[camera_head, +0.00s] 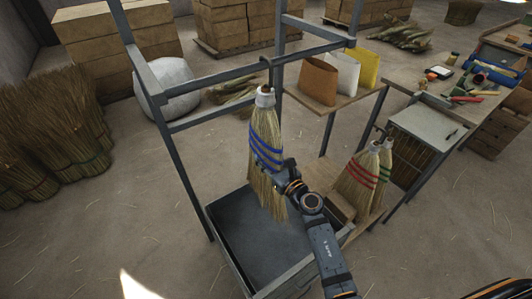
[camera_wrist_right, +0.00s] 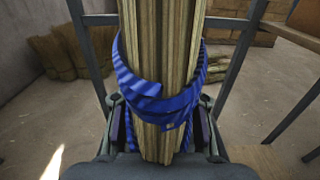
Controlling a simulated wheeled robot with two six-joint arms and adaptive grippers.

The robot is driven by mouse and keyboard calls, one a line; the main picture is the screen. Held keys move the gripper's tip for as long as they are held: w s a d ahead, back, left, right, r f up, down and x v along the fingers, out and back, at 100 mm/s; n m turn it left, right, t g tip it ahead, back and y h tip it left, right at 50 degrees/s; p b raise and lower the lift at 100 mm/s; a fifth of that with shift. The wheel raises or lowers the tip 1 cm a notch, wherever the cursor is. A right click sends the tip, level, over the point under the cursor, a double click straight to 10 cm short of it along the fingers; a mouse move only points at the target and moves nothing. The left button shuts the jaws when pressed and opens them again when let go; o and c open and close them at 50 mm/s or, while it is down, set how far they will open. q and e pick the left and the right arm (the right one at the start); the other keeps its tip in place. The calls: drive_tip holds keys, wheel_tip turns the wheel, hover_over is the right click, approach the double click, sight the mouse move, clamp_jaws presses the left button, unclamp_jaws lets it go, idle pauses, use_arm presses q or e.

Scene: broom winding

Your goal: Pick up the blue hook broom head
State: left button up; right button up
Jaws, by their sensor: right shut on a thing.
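The blue hook broom head (camera_head: 263,135) hangs upright from the hook (camera_head: 266,66) on the metal rack, with straw bristles, blue bands and a white cap. My right gripper (camera_head: 280,178) is at its lower blue bands, coming in from the lower right. In the right wrist view the straw and blue bands (camera_wrist_right: 160,100) fill the middle, between the two fingers of my right gripper (camera_wrist_right: 160,140), which is shut on the broom head. My left gripper is not in view.
A grey metal bin (camera_head: 262,240) stands below the broom head. Rack posts (camera_head: 160,115) stand close by. Red-banded (camera_head: 358,175) and green-banded (camera_head: 385,165) broom heads are at the right. A table (camera_head: 345,95) holds bags.

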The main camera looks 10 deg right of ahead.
clamp_jaws()
drive_tip(key=shift+r, duration=0.1)
